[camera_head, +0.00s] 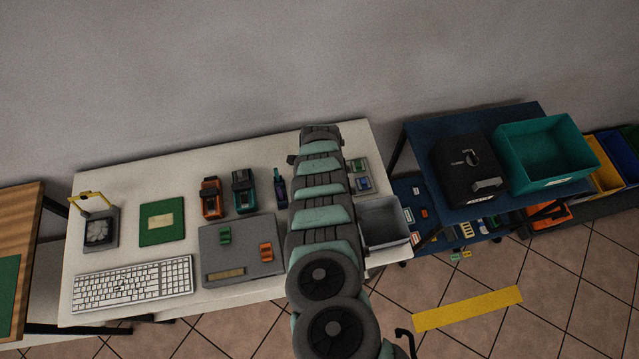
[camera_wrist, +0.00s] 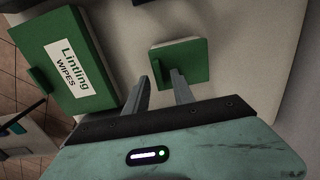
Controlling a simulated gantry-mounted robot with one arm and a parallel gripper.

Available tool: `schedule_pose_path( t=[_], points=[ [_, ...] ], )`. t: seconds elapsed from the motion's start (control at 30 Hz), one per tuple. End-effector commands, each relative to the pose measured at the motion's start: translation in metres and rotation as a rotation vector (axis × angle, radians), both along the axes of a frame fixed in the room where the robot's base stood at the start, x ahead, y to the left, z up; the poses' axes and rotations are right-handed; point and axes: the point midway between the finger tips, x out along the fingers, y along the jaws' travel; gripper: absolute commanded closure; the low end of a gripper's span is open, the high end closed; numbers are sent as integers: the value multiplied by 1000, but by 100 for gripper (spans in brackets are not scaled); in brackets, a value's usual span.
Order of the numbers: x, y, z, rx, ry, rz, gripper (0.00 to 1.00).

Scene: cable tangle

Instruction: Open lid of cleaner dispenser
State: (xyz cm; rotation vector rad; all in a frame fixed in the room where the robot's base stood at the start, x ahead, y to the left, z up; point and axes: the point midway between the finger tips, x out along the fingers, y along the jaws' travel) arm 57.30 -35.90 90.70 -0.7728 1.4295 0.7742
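My gripper (camera_wrist: 164,80) is open in the wrist view, with its two fingers apart and nothing seen between them. Beyond the fingertips is a small pale box with a square green lid (camera_wrist: 190,60); the lid looks closed. It may be the cleaner dispenser, but I see no readable label on it. The right finger overlaps the lid's lower edge; I cannot tell whether it touches. Left of my gripper is a larger green box (camera_wrist: 45,85) with a white label on which "WIPES" reads clearly. In the head view my arm hides the gripper and both boxes.
The white table (camera_head: 120,170) holds a keyboard (camera_head: 132,284), a grey mat (camera_head: 240,250), a green mat (camera_head: 161,222) and several small tools left of my arm. A grey bin (camera_head: 385,222) is right of it. A blue bench (camera_head: 440,130) carries a teal crate (camera_head: 545,155).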

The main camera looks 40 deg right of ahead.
Motion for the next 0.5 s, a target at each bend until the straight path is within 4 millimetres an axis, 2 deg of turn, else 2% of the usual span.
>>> schedule_pose_path(
  t=[0.33,0.5],
  points=[
    [1,0,-2,-1,-1,0,71],
    [1,0,-2,-1,-1,1,85]
  ],
)
